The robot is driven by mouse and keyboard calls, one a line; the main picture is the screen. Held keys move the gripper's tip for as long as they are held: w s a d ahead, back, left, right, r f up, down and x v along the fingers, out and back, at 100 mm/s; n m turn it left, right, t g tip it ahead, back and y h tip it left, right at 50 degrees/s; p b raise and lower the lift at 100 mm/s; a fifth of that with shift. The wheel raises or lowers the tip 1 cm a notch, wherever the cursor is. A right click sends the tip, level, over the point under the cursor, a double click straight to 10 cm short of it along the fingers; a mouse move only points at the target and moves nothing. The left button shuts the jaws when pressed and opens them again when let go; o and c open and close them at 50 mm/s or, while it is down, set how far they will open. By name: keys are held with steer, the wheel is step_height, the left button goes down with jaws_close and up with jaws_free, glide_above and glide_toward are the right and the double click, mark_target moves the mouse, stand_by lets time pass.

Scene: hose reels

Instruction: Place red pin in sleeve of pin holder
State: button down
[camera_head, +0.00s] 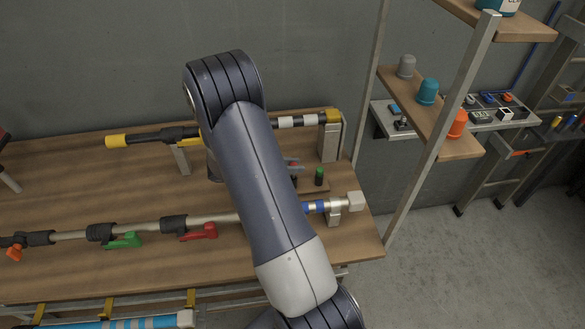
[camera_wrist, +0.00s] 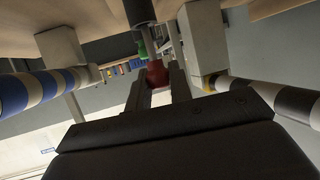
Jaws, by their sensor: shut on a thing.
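In the wrist view my gripper (camera_wrist: 159,86) is shut on the red pin (camera_wrist: 157,73), whose rounded red part shows between the two fingers. A green pin (camera_wrist: 143,48) is just beyond it, by a dark upright cylinder (camera_wrist: 139,10) that looks like a sleeve. In the head view the pin holder (camera_head: 316,189) is a small wooden block near the table's right end. The green pin stands upright there (camera_head: 319,175). My arm covers the holder's left part and most of my gripper. I cannot tell whether the red pin touches a sleeve.
The wooden table (camera_head: 75,185) holds a long rod with green (camera_head: 124,241) and red (camera_head: 205,232) levers in front. A black rod with a yellow end (camera_head: 117,141) lies behind. Supports flank the holder closely. A shelf with coloured cups (camera_head: 428,92) stands right.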

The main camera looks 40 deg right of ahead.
steer(key=shift+f, duration=0.8)
steer(key=shift+f, duration=0.1)
steer(key=shift+f, duration=0.55)
steer(key=c, duration=1.3)
jaws_free()
steer(key=shift+r, duration=0.25)
steer(key=v, duration=0.4)
steer(key=b+v, duration=0.1)
steer(key=v, duration=0.3)
steer(key=b+v, duration=0.1)
steer(key=v, duration=0.3)
steer(key=shift+a+r, duration=0.1)
steer(key=shift+r, duration=0.3)
